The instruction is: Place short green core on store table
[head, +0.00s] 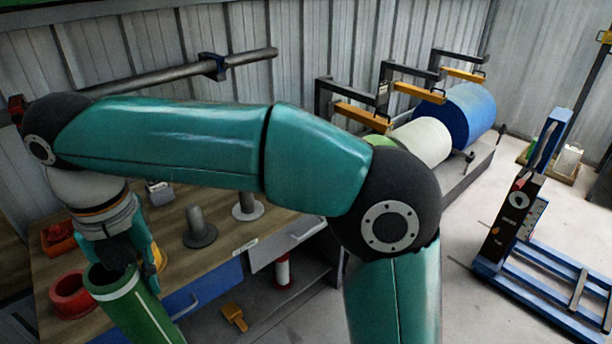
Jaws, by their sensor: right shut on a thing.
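A green core (146,316), a tube with a pale band near its upper end, hangs tilted at the lower left and runs out of the frame at the bottom. My right gripper (132,262) is shut on its upper end; the fingers partly hide the tube's mouth. A wooden-topped table (186,262) with a blue drawer front stands behind and below the gripper. From this view I cannot tell whether the core touches the table. My left gripper is not in view.
On the table stand a red ring-shaped core (71,296), a red bin (58,238) and two grey flanged posts (199,230). My right arm crosses the middle. A blue roll (468,112) and a white roll (424,140) lie behind. A blue lifter (510,225) stands right.

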